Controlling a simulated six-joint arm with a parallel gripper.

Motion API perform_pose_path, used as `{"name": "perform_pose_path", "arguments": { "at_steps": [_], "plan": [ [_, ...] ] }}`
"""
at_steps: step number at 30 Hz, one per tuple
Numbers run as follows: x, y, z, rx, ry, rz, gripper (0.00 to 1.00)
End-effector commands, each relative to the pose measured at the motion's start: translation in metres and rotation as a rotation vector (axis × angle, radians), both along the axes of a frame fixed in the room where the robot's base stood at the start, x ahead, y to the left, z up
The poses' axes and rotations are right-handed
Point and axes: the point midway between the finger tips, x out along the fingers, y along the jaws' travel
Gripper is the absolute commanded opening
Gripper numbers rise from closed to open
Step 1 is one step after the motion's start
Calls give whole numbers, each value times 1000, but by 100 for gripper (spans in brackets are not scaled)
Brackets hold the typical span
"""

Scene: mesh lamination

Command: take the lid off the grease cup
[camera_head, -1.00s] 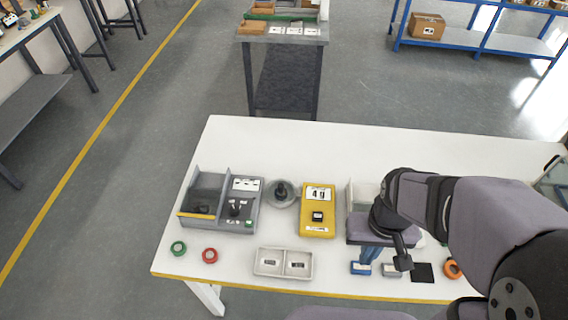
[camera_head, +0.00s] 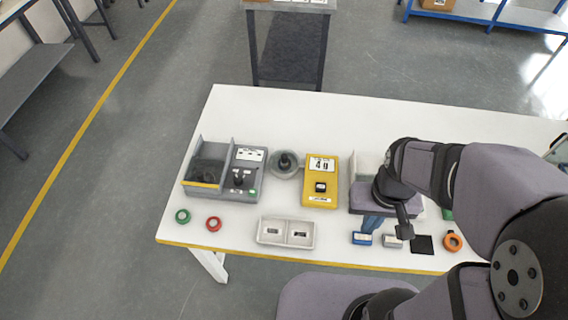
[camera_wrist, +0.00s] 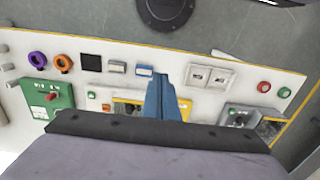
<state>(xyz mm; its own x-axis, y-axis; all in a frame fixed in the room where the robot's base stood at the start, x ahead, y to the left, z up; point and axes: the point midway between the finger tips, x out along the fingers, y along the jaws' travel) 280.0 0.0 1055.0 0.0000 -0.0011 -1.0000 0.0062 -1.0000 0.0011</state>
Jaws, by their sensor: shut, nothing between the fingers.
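A round, greyish see-through dish with a black knob on top (camera_head: 285,163) stands on the white table, between the grey box and the yellow device. It looks like the grease cup with its lid on, though the lid's edge is too small to tell. I cannot make it out in the wrist view. My gripper (camera_head: 371,223) is well to the right of it, past the yellow device, with blue fingers pointing down. In the wrist view the fingers (camera_wrist: 164,96) are together and hold nothing.
The yellow device (camera_head: 320,181) stands between cup and gripper. The grey box (camera_head: 222,190) is left of the cup. A two-part white tray (camera_head: 286,233), coloured rings such as the red one (camera_head: 213,224), and small blocks line the front. The table behind the cup is clear.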

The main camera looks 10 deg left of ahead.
Motion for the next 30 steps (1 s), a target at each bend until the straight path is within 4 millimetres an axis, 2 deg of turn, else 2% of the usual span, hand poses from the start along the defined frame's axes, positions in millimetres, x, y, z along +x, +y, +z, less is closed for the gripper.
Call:
{"name": "perform_pose_path", "arguments": {
  "at_steps": [7, 8, 12, 13, 23, 26, 29, 30],
  "plan": [
    [0, 0, 0, 0, 0, 0, 0],
    [0, 0, 0, 0, 0, 0, 2],
    [0, 0, 0, 0, 0, 0, 36],
    [0, 0, 0, 0, 0, 0, 40],
    [3, 1, -2, -1, -3, 3, 40],
    [17, 5, -9, -3, -18, 14, 40],
    [44, 14, -20, -7, -47, 38, 40],
    [59, 19, -26, -9, -65, 49, 40]
  ]
}}
